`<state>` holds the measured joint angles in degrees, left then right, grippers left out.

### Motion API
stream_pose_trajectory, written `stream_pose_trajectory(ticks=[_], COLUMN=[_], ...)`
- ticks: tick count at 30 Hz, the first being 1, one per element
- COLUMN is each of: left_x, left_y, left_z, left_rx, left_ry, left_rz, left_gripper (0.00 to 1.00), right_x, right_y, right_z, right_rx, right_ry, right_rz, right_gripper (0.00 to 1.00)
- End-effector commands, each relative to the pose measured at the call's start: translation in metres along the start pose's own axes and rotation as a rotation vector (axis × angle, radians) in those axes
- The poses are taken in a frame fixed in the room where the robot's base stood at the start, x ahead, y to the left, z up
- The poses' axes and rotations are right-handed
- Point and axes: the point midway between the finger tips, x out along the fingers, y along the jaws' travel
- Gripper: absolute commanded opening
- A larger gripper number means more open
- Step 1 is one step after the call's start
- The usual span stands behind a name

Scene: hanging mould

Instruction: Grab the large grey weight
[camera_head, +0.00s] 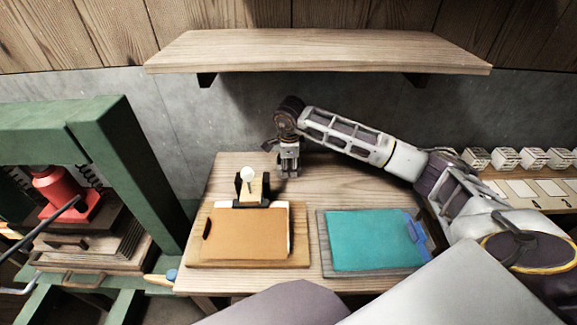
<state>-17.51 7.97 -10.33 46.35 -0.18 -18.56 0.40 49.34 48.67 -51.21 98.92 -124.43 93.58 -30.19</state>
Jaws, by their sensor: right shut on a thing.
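My right gripper (288,160) points down at the back of the wooden table, left of the picture's centre line of the right arm. It is shut on a small grey thing (289,172), which seems to be the large grey weight. The thing is upright and partly hidden by the fingers, so its outline and whether it touches the table are hard to tell. My left gripper is not in view.
A black-and-wood stand with a white knob (248,175) is close left of the gripper. An orange-brown board (247,232) and a teal board (368,240) lie in front. A shelf (320,52) overhangs the back. A green press (130,165) stands left; several pale cubes (505,158) sit right.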

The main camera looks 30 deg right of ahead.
Motion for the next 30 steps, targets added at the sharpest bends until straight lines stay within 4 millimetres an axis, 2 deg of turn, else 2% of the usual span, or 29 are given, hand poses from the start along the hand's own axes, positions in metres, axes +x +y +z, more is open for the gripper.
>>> stream_pose_trajectory(ticks=[10, 20, 30], left_x=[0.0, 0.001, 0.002], left_y=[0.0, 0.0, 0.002], left_z=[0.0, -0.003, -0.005], left_rx=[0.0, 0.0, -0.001], left_ry=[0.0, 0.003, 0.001], left_rz=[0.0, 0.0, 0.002], left_gripper=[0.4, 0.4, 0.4], right_x=[-0.007, -0.036, -0.037], right_y=[-0.002, -0.008, 0.005], right_z=[0.0, 0.001, -0.027], right_rx=[0.0, 0.0, 0.001], right_ry=[-0.001, -0.003, 0.001], right_rz=[-0.002, -0.004, -0.001], right_gripper=[0.08, 0.08, 0.08])
